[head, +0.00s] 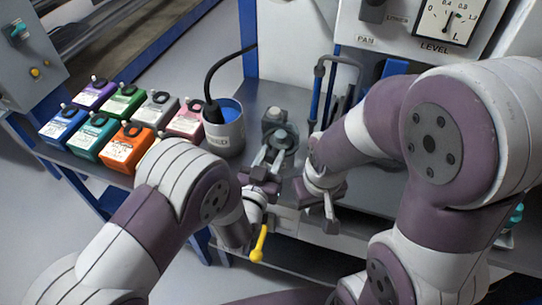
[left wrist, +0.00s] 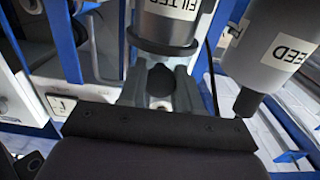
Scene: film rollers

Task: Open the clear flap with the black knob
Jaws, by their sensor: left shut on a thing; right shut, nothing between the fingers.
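My left gripper (head: 268,158) is at the grey filter housing (head: 279,133) near the middle of the bench. In the left wrist view its two fingers (left wrist: 160,92) are shut on a black knob (left wrist: 160,78), just below the cylinder labelled FILTER (left wrist: 167,25). In the head view the knob is hidden by the gripper. I cannot make out the clear flap or how far it stands open. My right gripper (head: 331,215) is shut and empty, pointing down to the right of the left one, in front of the bench.
A grey pot (head: 226,136) with blue liquid and a black hose stands left of the housing. Several coloured boxes (head: 128,145) stand further left. A yellow-ended lever (head: 259,244) hangs below my left wrist. Blue-handled pipes (head: 318,95) and a LEVEL gauge (head: 447,25) are behind.

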